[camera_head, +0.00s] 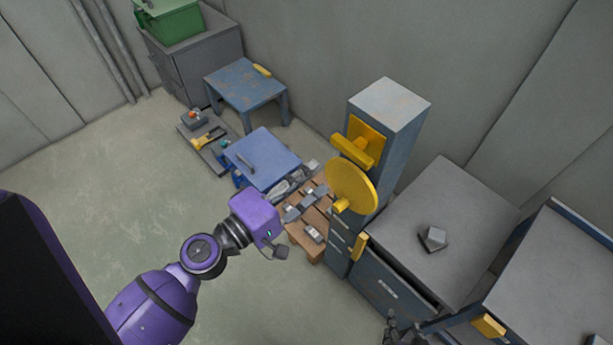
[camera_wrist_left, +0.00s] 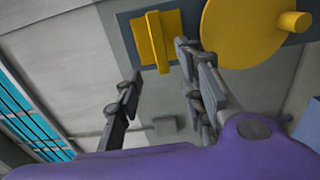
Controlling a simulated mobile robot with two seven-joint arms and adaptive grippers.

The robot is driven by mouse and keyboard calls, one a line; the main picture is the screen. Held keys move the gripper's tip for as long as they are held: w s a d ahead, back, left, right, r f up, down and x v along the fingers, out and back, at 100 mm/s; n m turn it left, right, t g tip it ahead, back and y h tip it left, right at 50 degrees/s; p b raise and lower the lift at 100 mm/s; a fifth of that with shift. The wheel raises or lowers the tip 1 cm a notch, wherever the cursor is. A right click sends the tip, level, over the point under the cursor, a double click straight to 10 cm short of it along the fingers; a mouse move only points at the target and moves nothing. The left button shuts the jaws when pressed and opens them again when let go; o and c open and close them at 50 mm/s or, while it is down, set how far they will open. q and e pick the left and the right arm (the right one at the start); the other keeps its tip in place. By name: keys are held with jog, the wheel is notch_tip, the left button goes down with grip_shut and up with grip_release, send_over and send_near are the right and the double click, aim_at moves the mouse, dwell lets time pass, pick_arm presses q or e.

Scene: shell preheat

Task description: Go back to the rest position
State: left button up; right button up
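My left gripper (camera_head: 277,248) is at the end of the purple arm in the head view, left of the tall blue-grey cabinet column (camera_head: 393,105). In the left wrist view its two dark fingers (camera_wrist_left: 160,64) are spread apart with nothing between them. Beyond them show the yellow handle (camera_wrist_left: 155,42) and the round yellow disc (camera_wrist_left: 240,30); I cannot tell the exact gap. My right gripper (camera_head: 402,330) is only partly in view at the bottom edge, dark and small, near the open drawer; its finger state is unclear.
The column carries a yellow handle (camera_head: 353,150) and disc (camera_head: 352,186). A grey-topped cabinet (camera_head: 450,205) with a small grey block (camera_head: 433,238) stands to its right. A wooden pallet (camera_head: 298,236) with metal parts and a blue table (camera_head: 245,84) stand behind. Floor at left is clear.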

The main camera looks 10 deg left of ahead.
dwell(0.4)
pick_arm(q)
jog(key=s+a+f+m+g+y, duration=0.1)
jog(key=s+a+f+m+y, duration=0.15)
jog(key=f+m, duration=0.4)
jog(key=s+a+f+m+g+y, duration=0.2)
jog(key=f+m+y, duration=0.1)
jog(key=f, duration=0.6)
jog(key=s+a+f+m+g+y, duration=0.1)
jog(key=s+a+f+y, duration=0.1)
jog(key=s+f, duration=0.3)
jog(key=s+a+f+m+g+y, duration=0.1)
jog(key=s+a+f, duration=0.4)
jog(key=s, duration=0.5)
jog(key=shift+s+f+g+y, duration=0.15)
jog(key=shift+f+g+y, duration=0.45)
jog(key=shift+y, duration=0.25)
